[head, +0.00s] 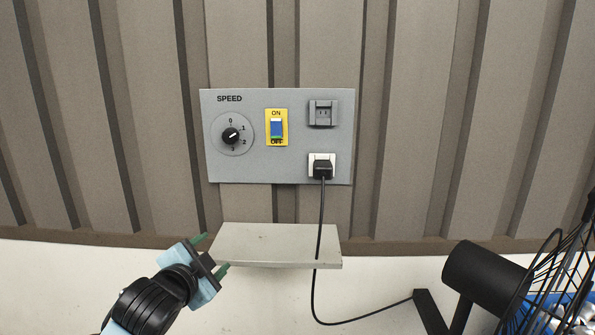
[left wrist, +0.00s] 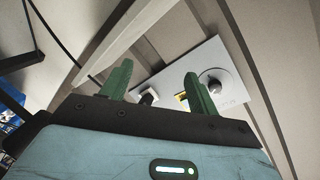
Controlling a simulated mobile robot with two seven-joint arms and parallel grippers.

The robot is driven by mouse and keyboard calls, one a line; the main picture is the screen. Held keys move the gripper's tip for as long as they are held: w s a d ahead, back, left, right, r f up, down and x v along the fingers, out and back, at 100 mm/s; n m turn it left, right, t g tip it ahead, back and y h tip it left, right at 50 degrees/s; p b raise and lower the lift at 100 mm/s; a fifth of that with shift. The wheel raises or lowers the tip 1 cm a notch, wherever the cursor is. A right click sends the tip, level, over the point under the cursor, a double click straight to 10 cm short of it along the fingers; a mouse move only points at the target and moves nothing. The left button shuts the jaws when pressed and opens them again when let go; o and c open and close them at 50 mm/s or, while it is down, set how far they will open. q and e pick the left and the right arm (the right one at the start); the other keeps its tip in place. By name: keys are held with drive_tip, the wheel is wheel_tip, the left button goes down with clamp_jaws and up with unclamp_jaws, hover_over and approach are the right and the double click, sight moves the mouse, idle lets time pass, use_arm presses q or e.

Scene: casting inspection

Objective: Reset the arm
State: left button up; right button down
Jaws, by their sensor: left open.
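My left gripper (head: 212,256) is open and empty, its two green fingertips apart at the left end of a small grey shelf (head: 275,243). In the head view it is below and left of the grey control panel (head: 258,165) on the wall. The left wrist view shows the same open fingers (left wrist: 158,85) with the panel (left wrist: 205,62) beyond them. I cannot tell whether the gripper touches the shelf. My right gripper is in neither view.
The panel carries a speed dial (head: 231,135), a blue rocker switch (head: 277,129), an empty upper socket (head: 323,113) and a black plug (head: 322,170) in the lower socket. Its cord (head: 319,240) hangs past the shelf to a black fan (head: 485,278) at lower right.

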use_arm(q)
drive_tip(key=s+f+n+g, duration=0.25)
drive_tip(key=s+f, duration=0.45)
drive_tip(key=f, duration=0.6)
drive_tip(key=s+f+n+g, duration=0.1)
drive_tip(key=s+f+n, duration=0.35)
drive_tip(key=f, duration=0.75)
drive_tip(key=s+a+f+n+g, duration=0.1)
drive_tip(key=s+f, duration=0.6)
drive_tip(key=s, duration=0.4)
drive_tip(key=s+a+f+n+g, duration=0.1)
drive_tip(key=s+a+f+n, duration=0.1)
drive_tip(key=s+f, duration=0.5)
drive_tip(key=s, duration=0.5)
drive_tip(key=shift+s+f+y, duration=0.25)
drive_tip(key=shift+s+y, duration=0.05)
drive_tip(key=shift+y, duration=0.1)
drive_tip(key=shift+a, duration=0.1)
